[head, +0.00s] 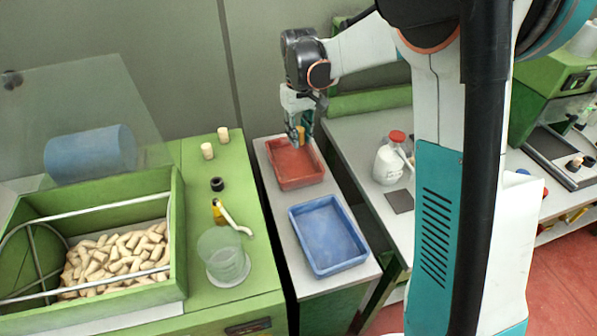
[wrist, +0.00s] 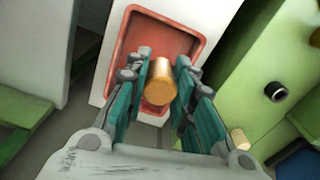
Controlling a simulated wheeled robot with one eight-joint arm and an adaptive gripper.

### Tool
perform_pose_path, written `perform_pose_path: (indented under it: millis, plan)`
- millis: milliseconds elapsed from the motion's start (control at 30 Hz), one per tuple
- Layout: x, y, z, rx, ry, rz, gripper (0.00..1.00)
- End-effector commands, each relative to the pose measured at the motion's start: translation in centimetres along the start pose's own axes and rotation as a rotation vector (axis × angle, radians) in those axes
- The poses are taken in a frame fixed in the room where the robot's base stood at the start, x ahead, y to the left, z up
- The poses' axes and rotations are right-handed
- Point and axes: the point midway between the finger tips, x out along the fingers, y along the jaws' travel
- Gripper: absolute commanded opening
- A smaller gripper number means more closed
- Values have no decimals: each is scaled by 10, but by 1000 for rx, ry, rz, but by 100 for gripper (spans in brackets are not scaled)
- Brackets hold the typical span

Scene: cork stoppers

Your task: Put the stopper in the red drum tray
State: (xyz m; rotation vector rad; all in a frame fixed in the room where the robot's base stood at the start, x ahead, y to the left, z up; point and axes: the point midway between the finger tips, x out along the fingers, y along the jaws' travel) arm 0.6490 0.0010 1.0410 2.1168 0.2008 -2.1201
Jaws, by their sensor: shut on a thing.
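My gripper (head: 301,134) is above the far part of the red tray (head: 290,181) in the head view. It is shut on a tan cork stopper (head: 301,135). In the wrist view the stopper (wrist: 162,84) sits between the teal fingers of my gripper (wrist: 161,88), with the red tray (wrist: 127,52) below and behind it. The stopper is held apart from the tray floor as far as I can see. The part of the tray behind my fingers is hidden.
A blue tray (head: 329,236) lies nearer on the same white stand. A white bottle (head: 388,163) stands right.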

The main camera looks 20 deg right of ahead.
Motion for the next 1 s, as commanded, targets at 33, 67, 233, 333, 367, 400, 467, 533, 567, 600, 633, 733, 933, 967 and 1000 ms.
perform_pose_path:
  millis: [33,67,233,333,367,400,467,533,567,600,633,733,933,967,1000]
  plan:
    - [17,0,0,0,0,0,15]
    - [25,0,0,0,0,0,15]
    - [65,0,0,1,0,0,15]
    - [83,0,0,1,0,0,15]
    - [88,0,0,1,0,0,15]
    - [92,0,0,1,0,0,15]
    - [96,0,0,1,0,0,15]
    - [99,0,0,1,0,0,15]
    - [100,0,0,1,0,0,15]
    - [102,0,0,1,0,0,15]
    - [105,0,0,1,0,0,15]
    - [118,0,0,1,0,0,15]
    - [142,0,0,1,0,0,15]
    - [143,0,0,1,0,0,15]
    - [142,0,0,1,0,0,15]
